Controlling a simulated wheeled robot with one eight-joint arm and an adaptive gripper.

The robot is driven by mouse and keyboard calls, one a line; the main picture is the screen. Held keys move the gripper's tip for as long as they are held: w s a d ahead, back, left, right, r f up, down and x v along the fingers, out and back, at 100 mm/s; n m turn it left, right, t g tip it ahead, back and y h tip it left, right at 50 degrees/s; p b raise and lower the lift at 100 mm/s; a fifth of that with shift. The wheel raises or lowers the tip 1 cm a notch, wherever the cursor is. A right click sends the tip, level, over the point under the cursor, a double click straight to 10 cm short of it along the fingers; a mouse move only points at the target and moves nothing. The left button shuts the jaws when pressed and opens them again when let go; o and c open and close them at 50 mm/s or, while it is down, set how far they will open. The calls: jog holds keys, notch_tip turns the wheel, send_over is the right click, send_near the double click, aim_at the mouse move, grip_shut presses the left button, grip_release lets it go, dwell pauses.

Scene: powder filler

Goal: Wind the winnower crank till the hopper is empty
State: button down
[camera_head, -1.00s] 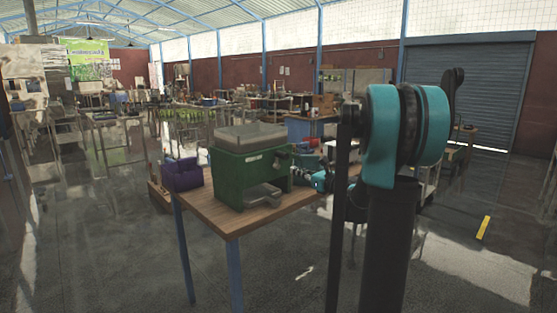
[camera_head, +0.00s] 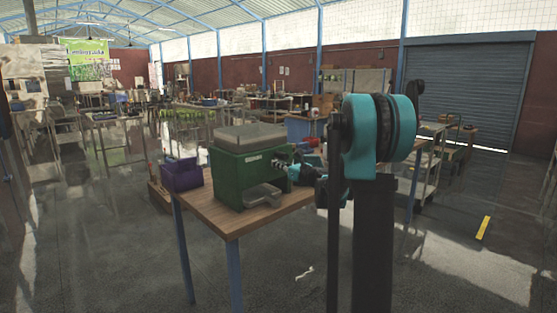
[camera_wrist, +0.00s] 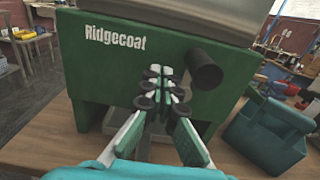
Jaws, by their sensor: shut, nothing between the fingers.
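My gripper (camera_head: 279,165) also shows at the winnower's right side in the head view.
A purple bin (camera_head: 182,176) sits at the table's left. A teal bin (camera_wrist: 268,130) stands right of the winnower in the wrist view. The wooden tabletop (camera_head: 215,213) is bare at the front edge. Workbenches and shelves stand well behind.

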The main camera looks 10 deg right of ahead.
aim_at(285, 156)
jog(key=shift+w+a, duration=0.25)
jog(key=shift+w, duration=0.15)
jog(key=shift+w+d+r, duration=0.35)
jog(key=shift+d+r, duration=0.2)
jog(key=shift+r, duration=0.1)
jog(key=shift+w+d+r, duration=0.35)
jog(key=shift+w+d, duration=0.2)
jog(key=shift+d, duration=0.3)
jog(key=shift+w+d, duration=0.55)
jog(key=shift+d, duration=0.15)
